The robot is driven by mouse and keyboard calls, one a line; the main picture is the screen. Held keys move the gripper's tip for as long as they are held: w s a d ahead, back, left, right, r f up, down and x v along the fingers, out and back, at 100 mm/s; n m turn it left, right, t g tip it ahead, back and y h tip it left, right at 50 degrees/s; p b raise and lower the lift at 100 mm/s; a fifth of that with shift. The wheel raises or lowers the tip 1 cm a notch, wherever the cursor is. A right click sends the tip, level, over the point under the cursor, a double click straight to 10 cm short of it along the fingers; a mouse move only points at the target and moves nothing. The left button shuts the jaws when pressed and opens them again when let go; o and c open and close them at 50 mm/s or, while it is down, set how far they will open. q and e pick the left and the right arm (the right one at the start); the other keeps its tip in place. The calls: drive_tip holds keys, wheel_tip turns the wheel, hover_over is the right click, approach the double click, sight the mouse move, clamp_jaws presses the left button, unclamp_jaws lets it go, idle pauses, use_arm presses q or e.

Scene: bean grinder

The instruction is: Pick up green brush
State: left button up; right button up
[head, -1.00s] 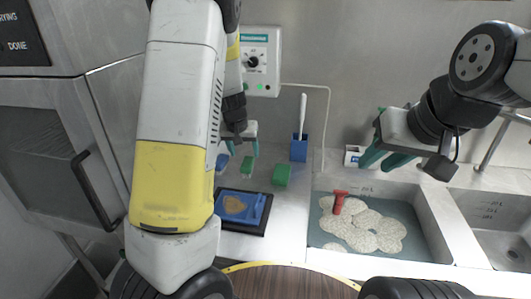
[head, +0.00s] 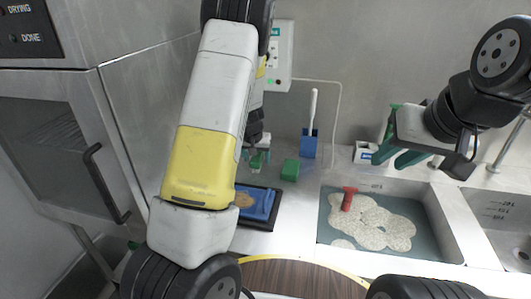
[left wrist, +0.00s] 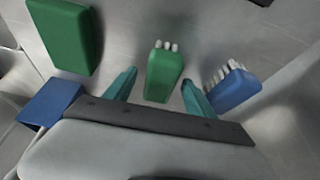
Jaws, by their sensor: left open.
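The green brush (left wrist: 163,76), with pale bristles at one end, lies between the two fingers of my left gripper (left wrist: 158,84) in the left wrist view. The fingers are open, with a gap on each side of the brush. In the head view my left gripper (head: 257,157) is over the counter at the back, and the green brush (head: 256,163) shows only partly between its fingers. My right gripper (head: 398,155) hangs above the sink's back edge, fingers apart and empty.
A blue brush (left wrist: 236,89) lies close outside one left finger. A green block (head: 290,170) and a blue holder (head: 309,147) with a white-handled tool stand to the right. A blue tray (head: 258,203) lies in front. The sink (head: 440,225) holds a red-handled tool (head: 348,199).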

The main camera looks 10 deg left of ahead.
sight(257, 156)
use_arm(q)
clamp_jaws()
wheel_tip(257, 156, up, 10)
idle(0.6)
